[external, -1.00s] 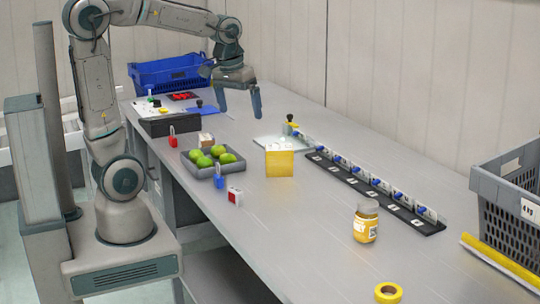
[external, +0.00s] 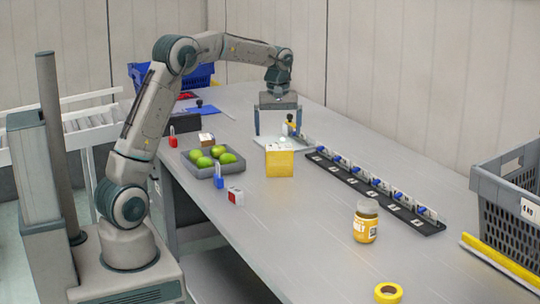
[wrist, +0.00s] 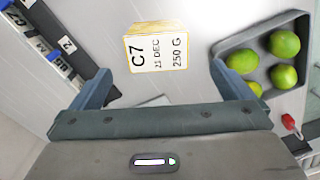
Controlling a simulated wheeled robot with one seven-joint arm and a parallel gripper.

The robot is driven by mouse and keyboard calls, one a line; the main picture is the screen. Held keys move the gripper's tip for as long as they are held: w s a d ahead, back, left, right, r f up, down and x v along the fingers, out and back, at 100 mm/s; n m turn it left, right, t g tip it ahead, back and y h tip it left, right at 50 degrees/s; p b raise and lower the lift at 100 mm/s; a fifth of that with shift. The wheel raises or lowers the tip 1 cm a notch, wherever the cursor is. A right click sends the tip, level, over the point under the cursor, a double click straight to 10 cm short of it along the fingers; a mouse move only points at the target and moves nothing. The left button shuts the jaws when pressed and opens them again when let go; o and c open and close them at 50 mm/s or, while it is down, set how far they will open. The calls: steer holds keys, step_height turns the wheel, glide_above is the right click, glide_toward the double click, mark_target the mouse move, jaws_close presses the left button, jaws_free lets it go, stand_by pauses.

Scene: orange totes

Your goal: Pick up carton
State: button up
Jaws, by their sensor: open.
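The carton (external: 280,164) is a yellow box standing on the grey bench. In the wrist view its pale top (wrist: 157,52) reads "C7, 21 DEC, 250 G" and lies between and beyond my fingertips. My gripper (external: 278,126) is open and empty, pointing down with its fingers spread. In the external view it appears above and behind the carton, apart from it. The wrist view shows the open gripper (wrist: 160,70) too, with nothing between the fingers.
A grey tray of green fruit (external: 232,171) is left of the carton. A black rack (external: 345,179) of blue-and-white items runs along the right. The bench between is clear.

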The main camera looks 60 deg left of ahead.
mark_target(279, 159)
steer(key=f, duration=1)
steer(key=shift+w+d+f, duration=0.1)
steer(key=shift+d+f, duration=0.1)
steer(key=shift+f, duration=0.15)
steer(key=c, duration=1.1)
